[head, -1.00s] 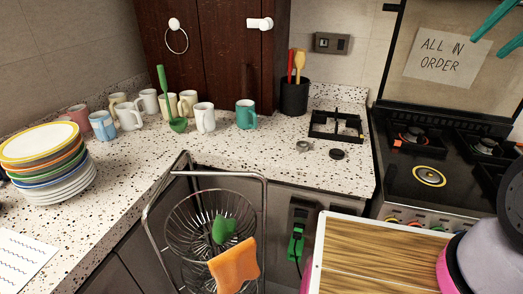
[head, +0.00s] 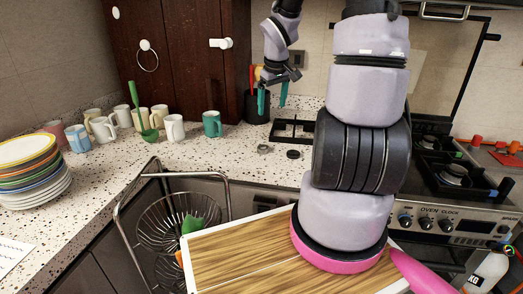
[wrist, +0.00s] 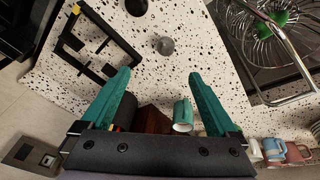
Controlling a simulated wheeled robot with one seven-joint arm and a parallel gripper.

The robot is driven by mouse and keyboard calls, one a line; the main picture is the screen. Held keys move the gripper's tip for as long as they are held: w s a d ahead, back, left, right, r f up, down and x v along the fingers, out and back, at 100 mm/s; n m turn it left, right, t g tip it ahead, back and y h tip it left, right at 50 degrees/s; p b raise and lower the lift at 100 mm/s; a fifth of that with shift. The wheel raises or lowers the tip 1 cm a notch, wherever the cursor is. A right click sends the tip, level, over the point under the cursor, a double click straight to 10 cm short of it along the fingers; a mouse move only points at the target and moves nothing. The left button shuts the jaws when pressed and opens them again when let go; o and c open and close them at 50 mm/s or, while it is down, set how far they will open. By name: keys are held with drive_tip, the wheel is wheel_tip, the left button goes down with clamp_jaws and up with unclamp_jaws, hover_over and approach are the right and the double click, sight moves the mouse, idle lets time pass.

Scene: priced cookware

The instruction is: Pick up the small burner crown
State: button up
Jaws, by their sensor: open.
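The small burner crown, a small grey metal ring-like piece (head: 264,149), lies on the speckled counter (head: 225,160) in front of the black burner grate. It also shows in the wrist view (wrist: 165,46), beyond the fingertips. A flat black round cap (head: 293,154) lies just right of it in the head view and is cut by the top edge in the wrist view (wrist: 136,6). My gripper (head: 272,102), with teal fingers, is open and empty, pointing down above the counter, apart from the crown. It also shows in the wrist view (wrist: 160,76).
The black grate (head: 291,131) lies close behind the crown. A black utensil pot (head: 257,106) and a teal mug (head: 212,124) stand at the back. A wire basket rack (head: 165,220) stands before the counter. The stove (head: 450,180) is at right. Counter around the crown is clear.

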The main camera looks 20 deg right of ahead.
drive_tip(key=n+y, duration=0.2)
approach(263, 146)
drive_tip(key=x, duration=0.9)
drive_tip(key=shift+d+f, duration=0.1)
drive_tip(key=c, duration=1.5)
